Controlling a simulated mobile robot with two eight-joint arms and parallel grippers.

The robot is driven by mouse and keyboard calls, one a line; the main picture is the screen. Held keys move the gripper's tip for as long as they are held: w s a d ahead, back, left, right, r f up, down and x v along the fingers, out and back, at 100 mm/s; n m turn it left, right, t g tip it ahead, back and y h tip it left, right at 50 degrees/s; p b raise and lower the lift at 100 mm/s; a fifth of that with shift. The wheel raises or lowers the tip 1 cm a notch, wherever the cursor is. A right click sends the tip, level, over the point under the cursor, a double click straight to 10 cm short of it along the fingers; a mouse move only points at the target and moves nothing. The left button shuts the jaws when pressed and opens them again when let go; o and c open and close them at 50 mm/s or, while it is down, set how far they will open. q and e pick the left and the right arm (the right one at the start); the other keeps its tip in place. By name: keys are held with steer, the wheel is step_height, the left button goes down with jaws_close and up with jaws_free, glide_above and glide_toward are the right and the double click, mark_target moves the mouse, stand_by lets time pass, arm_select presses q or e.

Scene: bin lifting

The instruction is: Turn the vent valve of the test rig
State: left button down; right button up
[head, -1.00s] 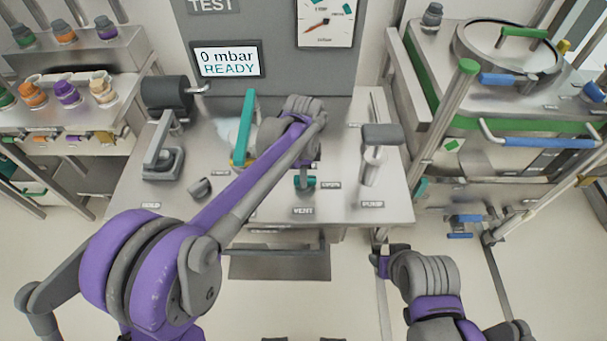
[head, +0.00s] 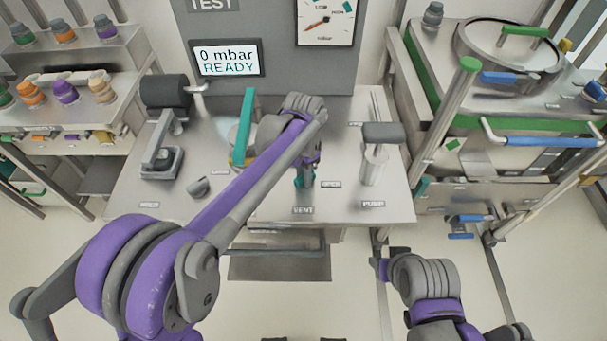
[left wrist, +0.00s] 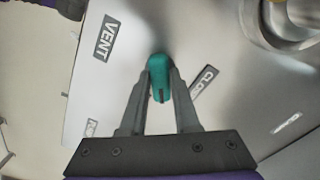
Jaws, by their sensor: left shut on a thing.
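The teal vent valve handle (head: 299,179) is on the steel bench top behind the VENT label (head: 303,210). In the left wrist view the handle (left wrist: 158,68) sits between the fingertips, near the VENT label (left wrist: 105,38) and a partly covered label starting "CLO" (left wrist: 206,80). My left gripper (head: 307,180) reaches down onto the handle and is shut on it; it also shows in the left wrist view (left wrist: 160,76). The handle's base is largely hidden. My right gripper (head: 381,263) is in front of the bench, away from the valve; its fingers are unclear.
The test rig screen (head: 228,60) reads "0 mbar READY", beside a dial gauge (head: 325,22). A pump with a grey grip (head: 382,133) stands right of the valve. A long teal lever (head: 244,127) stands to the left. A cart (head: 535,125) is at the right.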

arm_select(q)
steer(key=n, duration=0.5)
steer(key=shift+n, duration=0.3)
steer(key=n, duration=0.5)
steer(key=shift+n+b, duration=0.3)
steer(key=c, duration=0.6)
jaws_free()
steer(key=shift+c, duration=0.2)
step_height(320, 180, up, 11)
steer(key=shift+p, duration=0.35)
steer(key=shift+a, duration=0.1)
